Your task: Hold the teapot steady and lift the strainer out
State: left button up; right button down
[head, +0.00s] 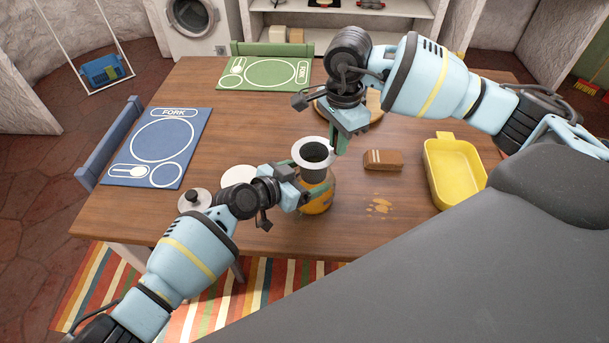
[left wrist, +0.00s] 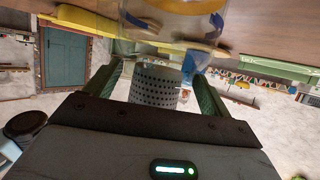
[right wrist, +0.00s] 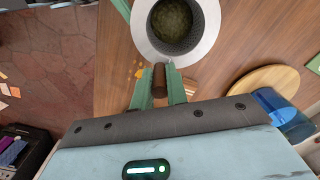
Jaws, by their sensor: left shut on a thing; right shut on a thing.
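The glass teapot (head: 318,203), with amber tea low in it, stands near the table's front edge. My left gripper (head: 303,189) is shut on it from the left. The strainer (head: 312,151) has a wide white rim and a dark mesh cup. Its perforated wall (left wrist: 156,86) shows between my left fingers in the left wrist view. My right gripper (right wrist: 158,88) is shut on the strainer's short brown handle (right wrist: 158,78). Dark leaves (right wrist: 172,20) lie inside the strainer. I cannot tell how far the strainer is above the teapot's mouth.
A lid (head: 195,199) with a dark knob and a white disc (head: 236,177) lie left of the teapot. A brown block (head: 382,160), a yellow tray (head: 430,160) and a spill (head: 379,205) are at right. A round board (right wrist: 262,84) and blue cup (right wrist: 285,115) stand behind.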

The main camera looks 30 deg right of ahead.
pick_arm(q)
jog(key=shift+s+f, duration=0.1)
jog(key=shift+f, duration=0.2)
pick_arm(e)
jog(key=shift+r, duration=2.45)
pick_arm(q)
jog(key=o, duration=0.7)
jog(key=shift+c, duration=0.2)
jog(key=shift+r, duration=0.15)
jog(key=v, duration=1.2)
